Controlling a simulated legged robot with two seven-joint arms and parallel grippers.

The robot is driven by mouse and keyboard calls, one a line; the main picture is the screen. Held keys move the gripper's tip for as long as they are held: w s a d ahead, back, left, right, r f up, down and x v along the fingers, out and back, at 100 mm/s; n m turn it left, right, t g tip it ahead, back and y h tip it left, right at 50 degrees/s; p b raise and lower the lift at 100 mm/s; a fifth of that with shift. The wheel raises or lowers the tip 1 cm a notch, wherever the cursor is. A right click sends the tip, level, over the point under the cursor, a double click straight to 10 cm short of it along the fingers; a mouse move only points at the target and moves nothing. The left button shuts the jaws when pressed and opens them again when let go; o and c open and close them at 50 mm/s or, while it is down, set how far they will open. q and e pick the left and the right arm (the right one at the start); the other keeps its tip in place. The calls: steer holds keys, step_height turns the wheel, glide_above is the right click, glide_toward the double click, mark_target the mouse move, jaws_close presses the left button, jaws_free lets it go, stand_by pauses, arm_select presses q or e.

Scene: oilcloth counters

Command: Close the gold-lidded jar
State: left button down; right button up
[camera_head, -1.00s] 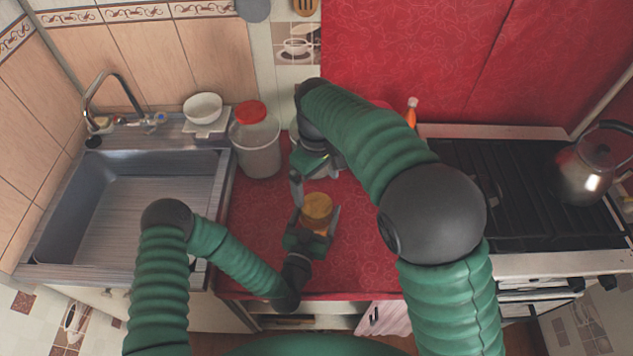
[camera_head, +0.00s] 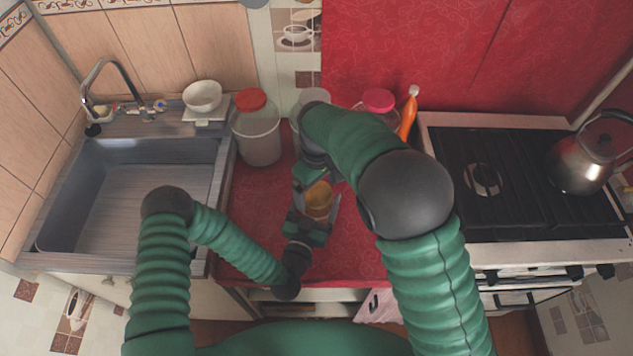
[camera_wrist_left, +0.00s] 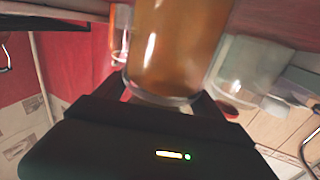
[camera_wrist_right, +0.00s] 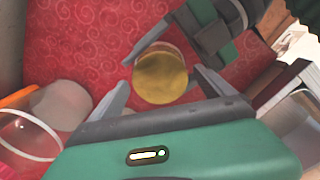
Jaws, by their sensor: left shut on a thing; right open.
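The gold-lidded jar (camera_head: 318,201) stands on the red counter, partly hidden in the head view by my right arm. In the left wrist view its amber glass body (camera_wrist_left: 178,50) fills the top middle. My left gripper (camera_head: 315,215) is shut on the jar's body from the front. My right gripper (camera_wrist_right: 160,92) is open above the jar. In the right wrist view the gold lid (camera_wrist_right: 160,78) shows from above between its spread fingers, apart from both. Whether the lid is seated on the rim cannot be told.
A red-lidded container (camera_head: 255,130) stands behind left, next to the sink (camera_head: 60,190). A pink-lidded jar (camera_head: 379,100) and an orange bottle (camera_head: 409,113) stand at the back. The stove (camera_head: 440,180) is right. Some counter left of the jar is clear.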

steer(key=c, duration=1.5)
steer(key=m, duration=0.3)
steer(key=shift+c, duration=0.2)
steer(key=o, duration=1.5)
steer(key=shift+o, duration=0.2)
steer(key=shift+r, duration=2.3)
